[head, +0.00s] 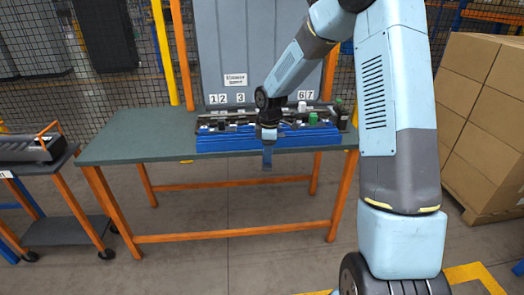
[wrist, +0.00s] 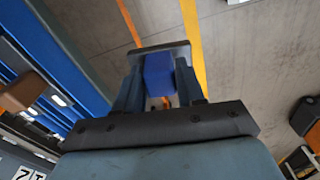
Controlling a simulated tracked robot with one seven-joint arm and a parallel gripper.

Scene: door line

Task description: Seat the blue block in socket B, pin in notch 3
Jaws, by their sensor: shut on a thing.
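My gripper (head: 267,158) hangs in front of the front edge of the blue fixture (head: 225,144) on the workbench, pointing down. In the wrist view the blue block (wrist: 158,76) sits between the two fingers, and the gripper is shut on it. In the head view the block cannot be told clearly from the fingers. The fixture also shows at the left of the wrist view (wrist: 62,55). Socket B, notch 3 and the block's pin cannot be made out.
The green workbench (head: 135,140) has a clear left part. Behind the fixture stands a grey panel (head: 255,40) with number labels. White and green parts stand at the fixture's right end. A cart (head: 40,170) is at left, cardboard boxes (head: 485,115) at right.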

